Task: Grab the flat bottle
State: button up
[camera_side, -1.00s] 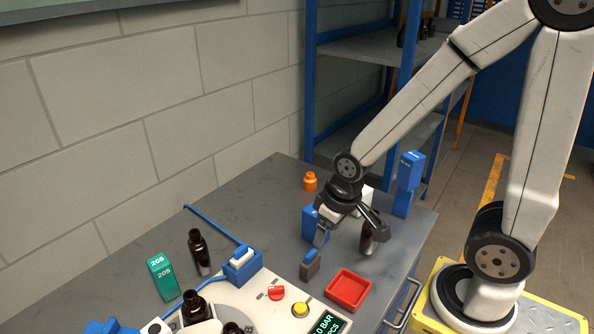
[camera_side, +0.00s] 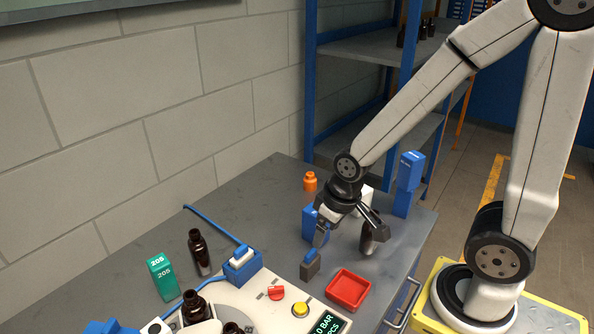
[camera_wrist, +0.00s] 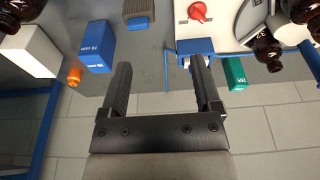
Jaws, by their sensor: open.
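My gripper (camera_side: 346,233) is open above the grey bench, with nothing between its fingers. In the wrist view the gap between its fingers (camera_wrist: 160,65) is also empty. A dark amber bottle (camera_side: 366,243) stands by the right finger, partly hidden by it; I cannot tell if they touch. A brown bottle also shows at the top left corner of the wrist view (camera_wrist: 15,14), cut off by the edge. Another amber bottle (camera_side: 199,254) stands upright at the left, well away from my gripper. I cannot tell which bottle is the flat one.
A small grey block with a blue top (camera_side: 310,265) is just below the left finger. A blue box (camera_side: 309,220), white box (camera_wrist: 28,50) and orange bottle (camera_side: 310,181) stand close by. A red tray (camera_side: 348,290) lies in front. A green box (camera_side: 163,277) is at left.

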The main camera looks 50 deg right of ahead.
jog(key=shift+f, duration=0.1)
jog(key=n+g+h, duration=0.5)
jog(key=n+h, duration=0.8)
jog(key=n, duration=0.3)
send_near(377, 216)
jog(key=d+f, duration=0.3)
jog(key=d, duration=0.1)
jog(key=shift+w+d+f, duration=0.1)
jog(key=shift+d+f, duration=0.2)
jog(key=shift+d, duration=0.4)
jog(key=shift+w+d+f, duration=0.1)
jog(key=shift+d+f, duration=0.25)
jog(key=shift+d, duration=0.35)
jog(key=shift+x, duration=2.55)
jog(key=shift+s, duration=0.15)
